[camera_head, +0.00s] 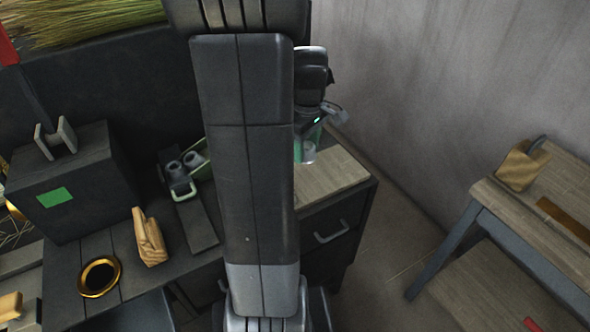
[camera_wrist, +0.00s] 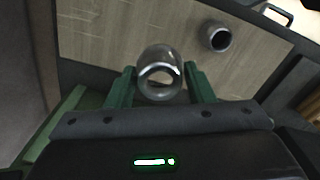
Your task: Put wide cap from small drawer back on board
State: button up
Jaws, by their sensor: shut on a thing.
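My gripper (camera_wrist: 160,83) has green fingers and is shut on a shiny grey, hollow round cap (camera_wrist: 162,70), seen end-on in the wrist view. I take it as the wide cap. The gripper with the grey cap (camera_head: 306,153) also shows in the head view, beside my arm and over the light wooden board (camera_head: 333,184). The board (camera_wrist: 120,35) fills much of the wrist view. A second, dark-mouthed grey cap (camera_wrist: 217,38) stands on it, right of the held cap. I cannot tell whether the held cap touches the board. A small green drawer (camera_head: 200,170) holds grey round parts.
A cabinet drawer handle (camera_head: 331,232) is below the board. A wooden table (camera_head: 515,215) stands right; bare floor lies between.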

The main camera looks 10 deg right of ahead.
aim_at(306, 179)
notch_tip(306, 179, down, 8)
jog(key=shift+f, duration=0.1)
jog(key=shift+f+b, duration=0.1)
jog(key=shift+b, duration=0.25)
jog(key=o, duration=1)
jog(key=shift+o, duration=0.2)
notch_tip(306, 179, up, 12)
jog(key=p, duration=0.1)
